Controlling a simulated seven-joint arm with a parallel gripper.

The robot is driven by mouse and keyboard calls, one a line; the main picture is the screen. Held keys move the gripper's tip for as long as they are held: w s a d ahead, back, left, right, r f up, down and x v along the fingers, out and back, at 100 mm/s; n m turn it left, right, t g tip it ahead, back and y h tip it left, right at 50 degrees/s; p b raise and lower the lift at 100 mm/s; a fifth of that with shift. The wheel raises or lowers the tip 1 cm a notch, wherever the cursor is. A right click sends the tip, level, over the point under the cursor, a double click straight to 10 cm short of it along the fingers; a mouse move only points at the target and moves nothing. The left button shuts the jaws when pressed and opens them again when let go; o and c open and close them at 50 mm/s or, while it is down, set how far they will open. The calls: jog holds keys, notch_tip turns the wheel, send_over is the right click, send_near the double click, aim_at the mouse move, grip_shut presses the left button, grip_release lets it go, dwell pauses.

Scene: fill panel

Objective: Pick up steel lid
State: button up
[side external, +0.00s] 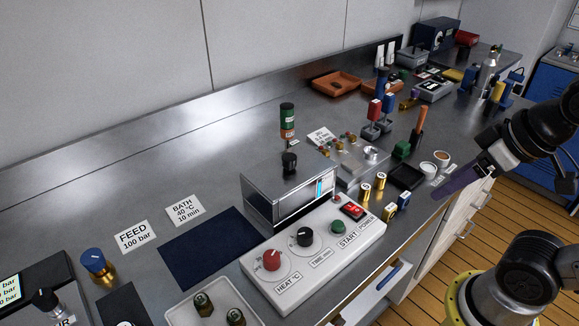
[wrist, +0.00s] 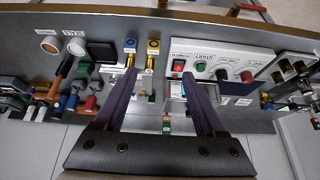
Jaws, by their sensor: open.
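A steel-topped box (side external: 263,185) with a black knob (side external: 289,162) on its top stands behind the white control panel in the side view; its flat top looks like the steel lid, though I cannot be sure. In the wrist view the box is partly hidden behind the right finger. My gripper (wrist: 158,75) is open and empty, with two purple fingers apart.
The white control panel (side external: 320,255) with knobs stands in front of the box. Gold cylinders (side external: 365,193), a black tray (side external: 406,177) and a brown-filled cup (side external: 442,157) are along the front edge. A dark blue mat (side external: 208,248) lies bare at left.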

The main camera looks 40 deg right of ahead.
jog(key=w+a+r+m+g, duration=0.3)
jog(key=w+r+m, duration=0.5)
jog(key=w+r, duration=0.6)
jog(key=g, duration=0.3)
send_over(289, 157)
jog(key=shift+m, duration=0.4)
jog(key=f, duration=1.3)
jog(key=shift+w+a+f, duration=0.15)
jog(key=shift+w+f, duration=0.05)
jog(key=shift+w, duration=0.1)
jog(key=shift+s+d+f, duration=0.1)
jog(key=shift+s+f, duration=0.05)
jog(key=shift+f, duration=1.3)
jog(key=shift+s+d+f, duration=0.1)
jog(key=shift+s+f, duration=0.05)
jog(key=shift+f, duration=1.25)
jog(key=shift+c, duration=0.3)
